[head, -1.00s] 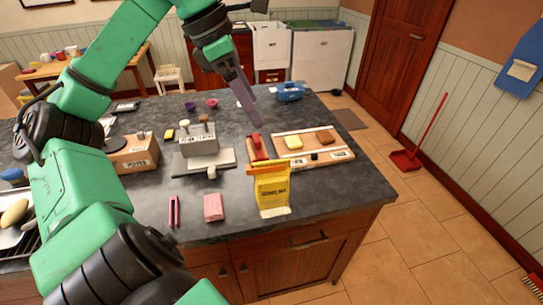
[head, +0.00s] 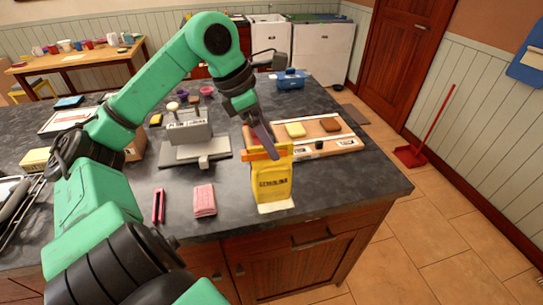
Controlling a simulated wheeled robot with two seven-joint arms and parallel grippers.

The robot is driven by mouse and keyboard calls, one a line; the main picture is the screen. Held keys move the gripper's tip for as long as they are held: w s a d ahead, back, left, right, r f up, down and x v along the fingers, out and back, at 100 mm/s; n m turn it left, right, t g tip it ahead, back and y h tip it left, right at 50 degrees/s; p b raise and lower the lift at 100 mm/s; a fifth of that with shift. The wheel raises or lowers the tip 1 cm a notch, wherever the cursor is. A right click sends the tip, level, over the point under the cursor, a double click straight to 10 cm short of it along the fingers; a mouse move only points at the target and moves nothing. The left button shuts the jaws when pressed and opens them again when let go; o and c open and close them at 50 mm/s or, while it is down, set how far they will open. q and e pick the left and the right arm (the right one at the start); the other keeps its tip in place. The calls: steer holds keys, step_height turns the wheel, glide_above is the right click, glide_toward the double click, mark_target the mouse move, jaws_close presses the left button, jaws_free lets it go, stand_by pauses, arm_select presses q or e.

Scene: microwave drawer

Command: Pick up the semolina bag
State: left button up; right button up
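The yellow semolina bag (head: 273,182) stands upright near the front edge of the dark counter, with an orange band across its top and dark lettering on its front. A pale flat patch shows at its foot. My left gripper (head: 268,143) reaches down from above, its grey-purple fingers at the bag's top, overlapping the orange band in the head view. Whether they touch the bag or straddle it is unclear, and the finger gap cannot be made out. My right gripper is out of view.
Left of the bag lie a pink folded cloth (head: 204,201) and a pink-red narrow item (head: 159,206). Behind stand a grey block holder (head: 190,131) and a wooden board with food (head: 352,143). A blue container (head: 291,79) stands at the back. The counter's right front corner is clear.

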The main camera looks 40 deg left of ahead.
mark_target(271, 173)
arm_select(q)
steer(key=p+x, duration=0.2)
steer(key=x, duration=0.4)
steer(key=shift+s+f, duration=0.1)
steer(key=shift+f, duration=0.15)
jaws_close()
